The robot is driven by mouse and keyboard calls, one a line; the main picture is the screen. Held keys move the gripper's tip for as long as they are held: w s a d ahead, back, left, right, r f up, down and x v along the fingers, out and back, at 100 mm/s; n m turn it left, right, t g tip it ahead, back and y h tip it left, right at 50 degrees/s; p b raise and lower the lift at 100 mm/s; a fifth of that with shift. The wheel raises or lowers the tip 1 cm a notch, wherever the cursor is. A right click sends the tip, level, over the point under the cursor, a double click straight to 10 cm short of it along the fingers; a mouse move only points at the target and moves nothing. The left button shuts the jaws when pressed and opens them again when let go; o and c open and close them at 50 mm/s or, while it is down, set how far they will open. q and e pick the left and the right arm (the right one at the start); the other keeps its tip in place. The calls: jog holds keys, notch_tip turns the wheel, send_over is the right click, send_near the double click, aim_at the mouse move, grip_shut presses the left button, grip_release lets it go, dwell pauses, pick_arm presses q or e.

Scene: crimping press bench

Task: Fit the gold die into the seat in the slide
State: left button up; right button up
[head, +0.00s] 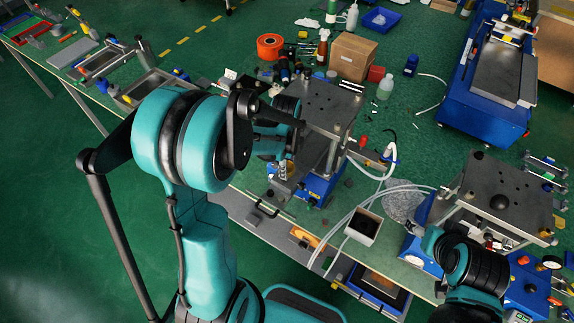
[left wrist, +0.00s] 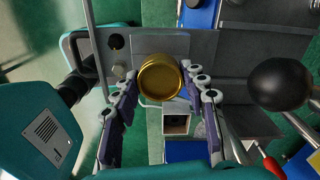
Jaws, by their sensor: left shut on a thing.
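The gold die (left wrist: 160,77) is a round, shallow gold piece with a raised rim. It sits between the fingers of my left gripper (left wrist: 162,82), which is shut on it, in the left wrist view. Beyond the die is a grey metal surface (left wrist: 203,48) of the press, and the die appears apart from it. The slide's seat cannot be made out clearly; the die and fingers cover part of that area. In the head view my left gripper (head: 283,166) is at the front left of the middle press (head: 325,103), and the die is hidden there. My right arm shows at the lower right, without visible fingers.
A black ball knob (left wrist: 282,84) is close to the right of the fingers. An open box with a dark inside (head: 364,226) stands right of the press. White hoses (head: 385,190) run past it. A second press (head: 500,195) stands at the right. Bottles and a cardboard box (head: 353,55) are behind.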

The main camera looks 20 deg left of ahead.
pick_arm(q)
jog(key=shift+f+b, duration=1.2)
jog(key=shift+f, duration=0.1)
jog(key=o, duration=1.2)
notch_tip(320, 180, up, 12)
jog(key=shift+r, duration=0.1)
